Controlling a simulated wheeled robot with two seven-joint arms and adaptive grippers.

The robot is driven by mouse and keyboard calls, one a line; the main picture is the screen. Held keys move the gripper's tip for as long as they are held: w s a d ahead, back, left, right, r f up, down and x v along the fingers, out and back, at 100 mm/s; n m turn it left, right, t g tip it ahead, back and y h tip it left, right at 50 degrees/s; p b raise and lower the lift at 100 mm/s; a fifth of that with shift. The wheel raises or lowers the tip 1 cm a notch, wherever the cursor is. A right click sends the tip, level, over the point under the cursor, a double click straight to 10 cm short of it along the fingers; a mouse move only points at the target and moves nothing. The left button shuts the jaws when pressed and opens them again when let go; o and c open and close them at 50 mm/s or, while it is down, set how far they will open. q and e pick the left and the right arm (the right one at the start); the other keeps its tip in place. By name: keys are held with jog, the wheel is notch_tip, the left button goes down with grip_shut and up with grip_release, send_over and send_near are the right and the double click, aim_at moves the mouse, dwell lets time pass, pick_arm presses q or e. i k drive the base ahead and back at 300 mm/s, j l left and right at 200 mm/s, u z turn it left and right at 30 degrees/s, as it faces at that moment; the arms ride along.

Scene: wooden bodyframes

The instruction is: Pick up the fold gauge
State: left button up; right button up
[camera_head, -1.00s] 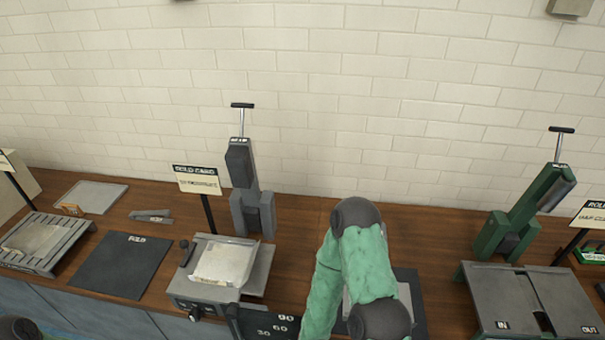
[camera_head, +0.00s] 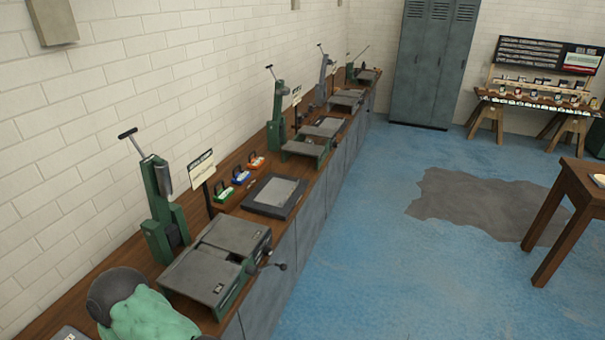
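I cannot make out a fold gauge in this view. A far stand on wooden trestles (camera_head: 493,120) at the upper right holds several small items, too small to tell apart. Neither of my grippers is in view. Only a green arm link of mine with a dark joint shows at the bottom left, over the near end of the bench.
A long wooden bench (camera_head: 232,207) along the left wall carries green presses (camera_head: 162,205), a grey two-plate machine (camera_head: 215,262) with a crank, and a dark tray (camera_head: 274,193). Grey lockers (camera_head: 432,60) stand behind. A wooden table (camera_head: 580,195) is at right. Blue floor (camera_head: 370,260) between is clear.

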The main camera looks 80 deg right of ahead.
aim_at(241, 176)
jog(key=z, duration=2.25)
jog(key=u, duration=2.8)
jog(key=k+l, duration=0.2)
jog(key=l, duration=0.15)
jog(key=k+l, duration=0.45)
jog(key=l, duration=0.25)
jog(key=k+z, duration=0.05)
